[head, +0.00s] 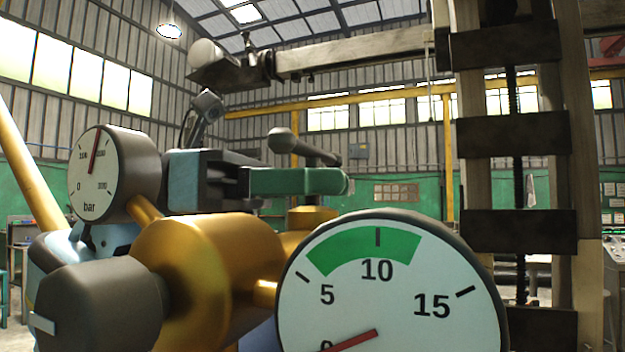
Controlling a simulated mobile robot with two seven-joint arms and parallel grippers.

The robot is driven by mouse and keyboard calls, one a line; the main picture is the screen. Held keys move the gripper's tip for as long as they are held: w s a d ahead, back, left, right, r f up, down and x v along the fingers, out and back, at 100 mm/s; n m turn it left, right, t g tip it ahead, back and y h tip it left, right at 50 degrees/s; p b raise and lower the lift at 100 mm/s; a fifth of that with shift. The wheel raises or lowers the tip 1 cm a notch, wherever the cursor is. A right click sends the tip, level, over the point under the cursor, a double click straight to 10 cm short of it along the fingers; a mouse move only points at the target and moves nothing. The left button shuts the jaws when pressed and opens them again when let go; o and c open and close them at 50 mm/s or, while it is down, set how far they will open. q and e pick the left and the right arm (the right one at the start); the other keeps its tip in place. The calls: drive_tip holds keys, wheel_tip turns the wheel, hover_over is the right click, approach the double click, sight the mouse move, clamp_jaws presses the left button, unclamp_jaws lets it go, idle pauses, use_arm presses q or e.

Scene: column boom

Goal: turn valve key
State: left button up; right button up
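A green bar-shaped key (300,181) with a rounded right end lies level above a brass fitting (312,216). A dark crank-like lever with a ball end (281,140) shows just behind and above it. My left gripper (243,181), with a black and pale blue body, comes in from the left and is at the left end of the green key. Its fingertips overlap the key end in this view, so I cannot tell whether they are closed on it. A large gauge (385,290) in front has its red needle near 0. My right gripper does not show.
A brass pipe body (215,265) with a dark end cap (98,305) fills the lower left. A smaller bar gauge (100,172) stands above it, needle pointing nearly up. A tall column with dark bands (512,135) stands at right, with a boom (350,56) extending left overhead.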

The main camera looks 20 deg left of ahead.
use_arm(q)
drive_tip(key=s+a+b, duration=0.1)
drive_tip(key=a, duration=0.6)
drive_tip(key=shift+s+a, duration=0.15)
drive_tip(key=shift+a, duration=0.25)
idle(0.5)
